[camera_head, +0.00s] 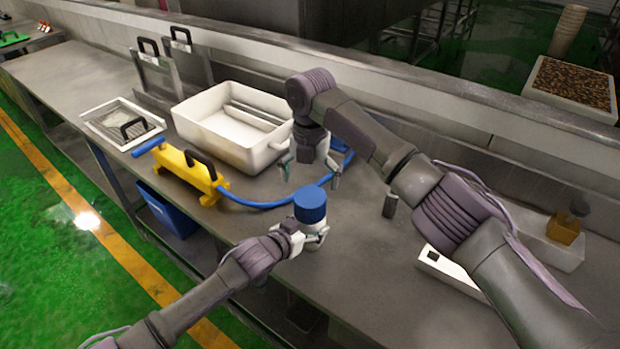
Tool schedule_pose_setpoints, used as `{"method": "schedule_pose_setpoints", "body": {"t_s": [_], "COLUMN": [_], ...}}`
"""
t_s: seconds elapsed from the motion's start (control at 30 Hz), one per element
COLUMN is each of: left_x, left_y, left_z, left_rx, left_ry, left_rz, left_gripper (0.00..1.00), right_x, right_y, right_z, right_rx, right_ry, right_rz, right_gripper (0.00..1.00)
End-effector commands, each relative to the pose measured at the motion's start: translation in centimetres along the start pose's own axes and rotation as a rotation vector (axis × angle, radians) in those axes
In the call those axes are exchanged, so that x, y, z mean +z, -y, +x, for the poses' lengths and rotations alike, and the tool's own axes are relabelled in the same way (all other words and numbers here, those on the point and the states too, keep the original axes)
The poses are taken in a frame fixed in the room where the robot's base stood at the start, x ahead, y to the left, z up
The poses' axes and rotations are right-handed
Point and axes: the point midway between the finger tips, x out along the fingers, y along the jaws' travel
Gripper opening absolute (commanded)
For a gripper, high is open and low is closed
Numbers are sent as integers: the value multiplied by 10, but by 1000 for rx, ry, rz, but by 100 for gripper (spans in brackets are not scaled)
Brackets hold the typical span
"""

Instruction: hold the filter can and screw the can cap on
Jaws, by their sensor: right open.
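The blue can cap (310,203) sits on top of the pale filter can (311,228), which is upright near the front edge of the bench. From here I cannot tell how far the cap is screwed on. My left gripper (314,240) is shut around the can, below the cap, and hides part of its lower body. My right gripper (311,174) is open and empty, pointing down above and behind the cap. It is not touching the cap.
A white tub (215,141) stands behind left. A yellow tool (183,172) with a blue hose (262,205) curves close to the can. A small dark cylinder (390,206) stands right. White trays lie beneath my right arm. Bare bench (365,262) lies right of the can.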

Motion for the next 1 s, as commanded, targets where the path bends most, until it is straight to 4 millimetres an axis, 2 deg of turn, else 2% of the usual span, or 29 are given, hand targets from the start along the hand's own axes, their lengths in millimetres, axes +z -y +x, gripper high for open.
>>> {"method": "schedule_pose_setpoints", "body": {"t_s": [0.17, 0.4, 0.6, 1.0], "left_x": [3, 3, 3, 3], "left_y": [0, 0, 0, 0], "left_z": [0, 0, 0, 0], "left_rx": [0, 0, 0, 0], "left_ry": [7, 7, 6, 6], "left_rz": [-1, -1, -1, -1], "left_gripper": [0, 0, 0, 0], "right_x": [0, -1, -1, 0], "right_y": [0, 0, 0, 0], "right_z": [15, 54, 75, 80], "right_rx": [-2, -2, -1, 0], "right_ry": [-2, -3, -2, 0], "right_rz": [1, 1, 1, 1], "right_gripper": [100, 100, 100, 98]}}
